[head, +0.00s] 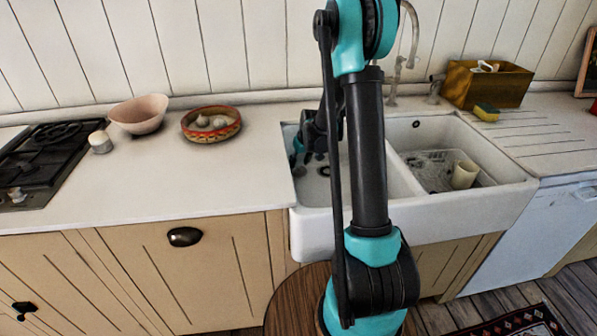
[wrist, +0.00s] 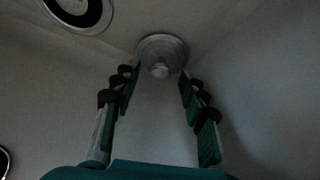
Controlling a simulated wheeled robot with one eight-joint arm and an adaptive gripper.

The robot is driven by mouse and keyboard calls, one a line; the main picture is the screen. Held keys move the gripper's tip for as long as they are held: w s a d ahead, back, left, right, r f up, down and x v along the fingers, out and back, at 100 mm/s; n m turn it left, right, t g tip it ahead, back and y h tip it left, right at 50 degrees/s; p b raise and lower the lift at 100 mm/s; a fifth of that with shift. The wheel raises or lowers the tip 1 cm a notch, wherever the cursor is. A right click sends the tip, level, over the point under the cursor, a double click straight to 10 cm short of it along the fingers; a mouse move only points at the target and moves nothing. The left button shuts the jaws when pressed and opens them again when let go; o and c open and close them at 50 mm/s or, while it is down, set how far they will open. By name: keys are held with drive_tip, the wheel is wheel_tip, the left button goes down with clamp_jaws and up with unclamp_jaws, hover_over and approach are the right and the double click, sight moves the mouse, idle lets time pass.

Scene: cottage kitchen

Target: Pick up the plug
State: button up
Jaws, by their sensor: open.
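The plug (wrist: 162,56) is a round, light grey disc with a small raised knob. In the wrist view it lies near the corner of the white basin, just beyond the fingertips and nearly centred between them. My gripper (wrist: 158,80) is open, with one finger on each side and nothing held. In the head view my gripper (head: 309,158) is down inside the left basin of the sink (head: 405,222). The plug cannot be made out there; my arm and the basin wall hide much of that basin.
A metal drain (wrist: 78,10) shows at the upper left of the wrist view. The right basin holds a cream cup (head: 464,175) and a rack (head: 428,170). A faucet (head: 396,75) stands behind. Basin walls are close around my gripper. The left counter (head: 130,182) has free room.

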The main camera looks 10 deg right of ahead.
drive_tip(key=shift+w+f, duration=0.25)
drive_tip(key=shift+f, duration=0.4)
clamp_jaws()
drive_tip(key=shift+r, duration=0.15)
wheel_tip(320, 180, up, 20)
idle(0.5)
wheel_tip(320, 180, up, 5)
hover_over(299, 166)
drive_tip(key=shift+w, duration=0.1)
idle(0.7)
